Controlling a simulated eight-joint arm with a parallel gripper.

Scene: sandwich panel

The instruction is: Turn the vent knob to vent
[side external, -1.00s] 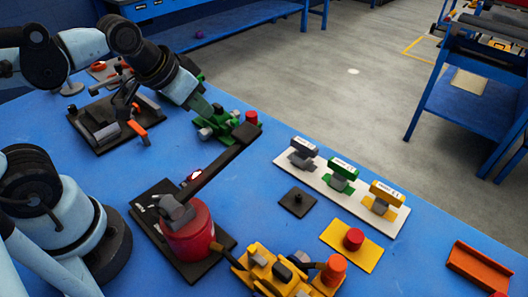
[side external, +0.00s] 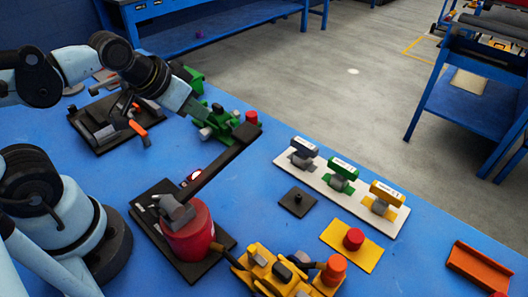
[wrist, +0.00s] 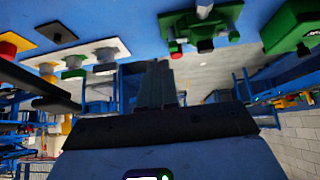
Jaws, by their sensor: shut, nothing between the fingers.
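The red pot (side external: 190,235) stands on a dark base plate at the front left of the blue table in the side view. A grey knob (side external: 176,211) sits on its top. I cannot read its markings or tell for sure that it is the vent knob. A long black handle (side external: 225,157) runs from the pot's top towards the back right. My gripper (side external: 202,112) is beside the green device, behind the pot and well apart from the grey knob. In the wrist view my gripper (wrist: 160,85) is shut and empty, and the pot is out of frame.
The green device (side external: 220,123) stands close to my gripper. A white strip with grey, green and yellow handles (side external: 340,174) lies to the right. A yellow device (side external: 272,272) is at the front. A dark tray (side external: 105,140) with parts lies at the back left.

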